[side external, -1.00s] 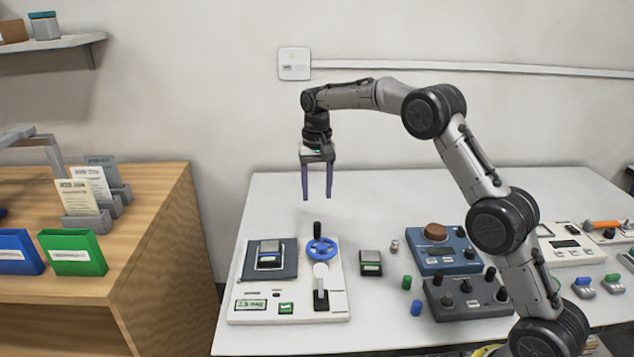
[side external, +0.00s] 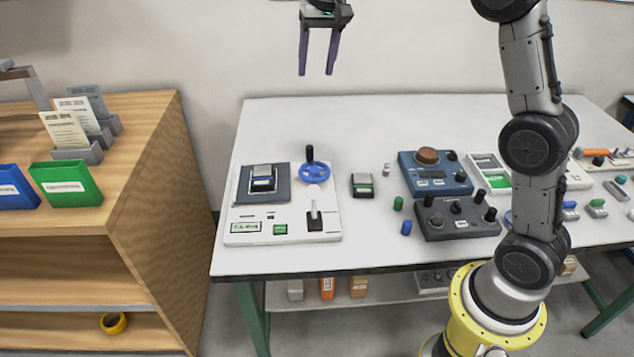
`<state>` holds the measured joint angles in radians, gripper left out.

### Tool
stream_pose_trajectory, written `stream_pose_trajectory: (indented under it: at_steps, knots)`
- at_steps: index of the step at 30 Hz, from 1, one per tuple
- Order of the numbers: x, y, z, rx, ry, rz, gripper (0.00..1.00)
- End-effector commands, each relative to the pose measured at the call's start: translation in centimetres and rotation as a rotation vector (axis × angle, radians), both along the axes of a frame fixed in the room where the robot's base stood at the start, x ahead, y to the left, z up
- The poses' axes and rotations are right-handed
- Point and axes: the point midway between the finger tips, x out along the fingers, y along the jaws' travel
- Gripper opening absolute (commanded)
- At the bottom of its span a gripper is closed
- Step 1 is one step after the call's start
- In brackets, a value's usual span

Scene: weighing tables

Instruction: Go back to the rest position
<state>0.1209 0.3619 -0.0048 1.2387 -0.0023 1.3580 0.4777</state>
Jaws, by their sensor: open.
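My gripper (side external: 318,70) is high above the back of the white table (side external: 370,120), near the top edge of the side external view. Its two purple fingers point down, spread apart, with nothing between them. It touches nothing. My arm rises from its yellow base in front of the table, and its upper part is cut off by the top of the picture.
On the table stand a white weighing panel (side external: 321,230) with a blue handwheel (side external: 314,173), a small green-and-grey block (side external: 362,185), a blue console (side external: 437,188) and a dark console (side external: 455,232). A wooden shelf unit (side external: 140,180) stands left. Air around the gripper is clear.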

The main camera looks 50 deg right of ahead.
Motion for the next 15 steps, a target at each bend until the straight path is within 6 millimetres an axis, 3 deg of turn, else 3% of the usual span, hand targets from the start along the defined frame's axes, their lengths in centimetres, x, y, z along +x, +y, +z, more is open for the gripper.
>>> stream_pose_trajectory:
  at_steps: [1,6,11,15]
  knots:
    - [-1.8,0.7,1.7,-0.004,-0.028,0.016,0.57]
    - [-7.8,2.4,4.9,-0.020,-0.101,0.078,0.57]
    - [-13.8,3.8,6.1,-0.039,-0.165,0.149,0.57]
    - [-19.2,4.7,5.5,-0.060,-0.217,0.221,0.57]
